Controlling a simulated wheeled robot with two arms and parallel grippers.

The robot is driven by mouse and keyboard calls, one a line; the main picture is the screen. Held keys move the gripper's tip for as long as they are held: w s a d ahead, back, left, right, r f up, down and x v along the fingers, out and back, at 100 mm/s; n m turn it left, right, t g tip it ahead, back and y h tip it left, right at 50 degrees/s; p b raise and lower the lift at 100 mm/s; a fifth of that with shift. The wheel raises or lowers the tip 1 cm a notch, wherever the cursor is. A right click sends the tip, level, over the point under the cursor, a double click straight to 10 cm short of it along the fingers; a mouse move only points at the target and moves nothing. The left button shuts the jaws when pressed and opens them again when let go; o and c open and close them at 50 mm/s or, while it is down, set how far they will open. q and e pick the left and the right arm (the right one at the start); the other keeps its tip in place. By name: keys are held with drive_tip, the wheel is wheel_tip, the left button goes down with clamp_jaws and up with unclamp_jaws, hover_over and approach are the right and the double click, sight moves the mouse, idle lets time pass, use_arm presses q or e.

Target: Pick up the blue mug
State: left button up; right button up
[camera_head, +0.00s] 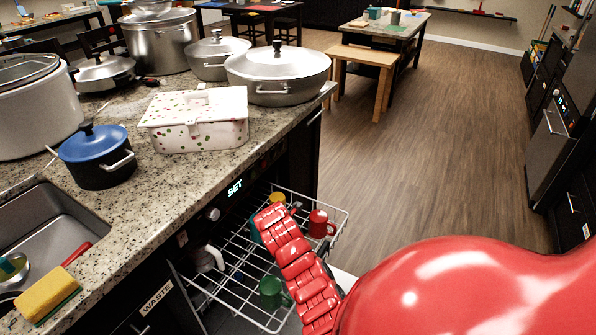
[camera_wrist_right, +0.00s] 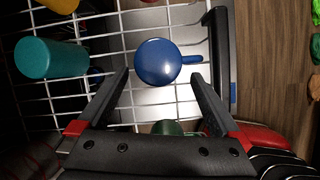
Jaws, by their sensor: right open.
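The blue mug (camera_wrist_right: 158,62) stands in the wire rack in the right wrist view, seen from above, with its handle pointing right. My right gripper (camera_wrist_right: 160,80) is open and empty over the rack. The mug shows between and just beyond its two fingertips, with no visible contact. In the head view, my red right arm reaches down over the pulled-out dishwasher rack (camera_head: 222,284) and hides the blue mug and the fingers. My left gripper is in neither view.
A teal cup (camera_wrist_right: 50,62) and a yellow one (camera_wrist_right: 60,4) stand near the blue mug. A red mug (camera_head: 320,223), a green mug (camera_head: 271,292) and a white mug (camera_head: 208,258) are also in the rack. The granite counter (camera_head: 170,190) stands beside it; open floor lies right.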

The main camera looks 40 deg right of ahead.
drive_tip(key=shift+x, duration=3.05)
drive_tip(key=shift+w, duration=0.15)
drive_tip(key=c, duration=1.3)
